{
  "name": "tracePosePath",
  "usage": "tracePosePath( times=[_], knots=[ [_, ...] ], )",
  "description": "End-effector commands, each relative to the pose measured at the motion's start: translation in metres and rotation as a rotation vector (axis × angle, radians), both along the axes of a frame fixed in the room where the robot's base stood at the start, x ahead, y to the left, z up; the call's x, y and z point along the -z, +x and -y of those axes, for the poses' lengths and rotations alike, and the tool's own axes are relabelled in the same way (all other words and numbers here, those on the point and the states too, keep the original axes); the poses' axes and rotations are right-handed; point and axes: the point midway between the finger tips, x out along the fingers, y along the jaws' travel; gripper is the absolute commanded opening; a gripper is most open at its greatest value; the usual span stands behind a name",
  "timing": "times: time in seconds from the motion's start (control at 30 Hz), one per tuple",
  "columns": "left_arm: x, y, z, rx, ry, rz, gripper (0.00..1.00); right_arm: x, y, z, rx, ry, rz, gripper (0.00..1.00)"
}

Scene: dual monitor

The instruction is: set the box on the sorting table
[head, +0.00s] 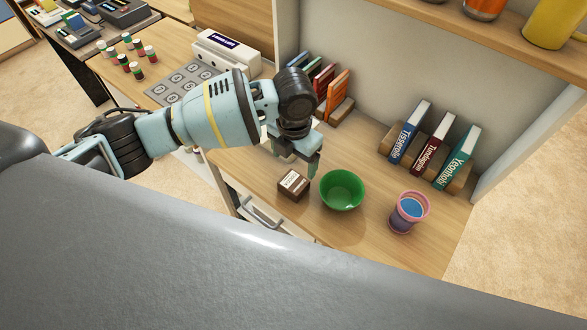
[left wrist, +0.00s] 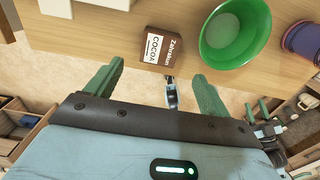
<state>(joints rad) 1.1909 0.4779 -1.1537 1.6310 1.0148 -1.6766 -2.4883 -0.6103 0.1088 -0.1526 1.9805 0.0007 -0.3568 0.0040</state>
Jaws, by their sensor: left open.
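A small dark brown box (head: 293,184) with a white label stands on the wooden desk, just left of a green bowl. In the left wrist view the box (left wrist: 161,49) reads COCOA and sits beyond the fingertips. My left gripper (head: 296,158) is over the desk behind the box in the head view. Its green fingers (left wrist: 155,72) are spread with no object held between them. No table is marked as the sorting table; a wooden surface with a grey mat of circles (head: 186,81) lies at the left. My right gripper is not in view.
The green bowl (head: 342,190) is close beside the box, and a pink cup (head: 409,212) stands farther right. Books (head: 437,143) stand in a holder at the back right, with more (head: 325,85) behind my gripper. Small bottles (head: 130,55) and a white device (head: 226,51) occupy the left surface.

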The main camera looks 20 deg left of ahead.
Motion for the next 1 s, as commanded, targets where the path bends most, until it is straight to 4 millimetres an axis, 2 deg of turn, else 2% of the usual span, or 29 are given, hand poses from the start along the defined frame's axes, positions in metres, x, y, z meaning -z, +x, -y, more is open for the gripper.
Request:
tracePosePath(
  times=[0.1,0.23,0.57,0.67,0.83,1.0],
  knots=[
    [-0.013,0.0,0.0,-0.001,0.0,0.001,0.81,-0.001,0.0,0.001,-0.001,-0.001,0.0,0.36],
    [-0.019,0.0,0.0,-0.001,0.0,0.0,0.81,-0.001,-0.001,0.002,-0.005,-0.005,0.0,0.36],
    [-0.019,-0.001,0.0,-0.002,-0.002,-0.002,0.81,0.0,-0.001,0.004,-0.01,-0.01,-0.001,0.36],
    [-0.013,-0.006,0.005,-0.027,-0.013,-0.006,0.81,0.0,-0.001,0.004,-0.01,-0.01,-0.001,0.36],
    [0.012,-0.038,0.028,-0.203,-0.081,-0.026,0.81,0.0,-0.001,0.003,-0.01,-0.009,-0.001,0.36],
    [0.04,-0.084,0.055,-0.542,-0.187,-0.071,0.81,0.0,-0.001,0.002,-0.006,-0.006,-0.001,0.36]
  ],
)
